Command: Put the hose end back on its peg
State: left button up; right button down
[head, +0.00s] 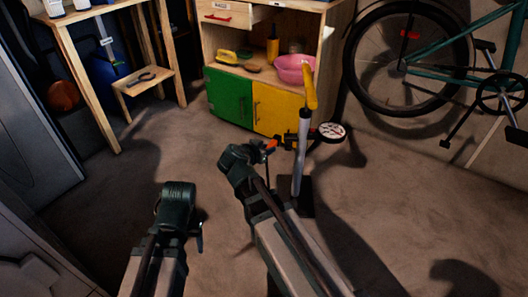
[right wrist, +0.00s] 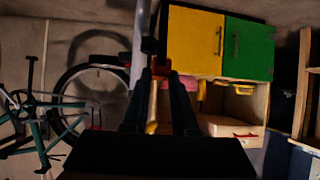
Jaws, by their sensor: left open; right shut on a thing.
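A floor pump stands upright on the floor, with a grey barrel (head: 301,150), a yellow handle (head: 310,88) and a round white gauge (head: 331,131). My right gripper (head: 264,151) is left of the barrel, shut on the small orange-red hose end (head: 271,144). A dark bracket (head: 290,138) projects from the barrel close to the hose end; I cannot tell if they touch or which part is the peg. In the right wrist view, my fingers (right wrist: 160,74) hide most of the hose end, beside the barrel (right wrist: 139,45). My left gripper (head: 198,222) is open and empty, low at centre left.
A wooden cabinet (head: 195,82) with green (head: 228,95) and yellow (head: 275,112) doors stands behind the pump, with a pink basin (head: 292,68) on its shelf. A bicycle (head: 455,50) is at the right wall. A workbench (head: 95,85) is at the left. The floor between is clear.

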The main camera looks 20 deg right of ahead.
aim_at(280, 138)
jog(key=w+d, duration=0.7)
jog(key=d, duration=0.1)
jog(key=shift+w, duration=0.25)
dwell(0.4)
jog(key=shift+f+b, duration=0.65)
dwell(0.3)
jog(key=shift+f+b, duration=1.05)
jog(key=shift+f, duration=0.1)
jog(key=c, duration=0.6)
grip_release()
jog(key=shift+a, duration=0.1)
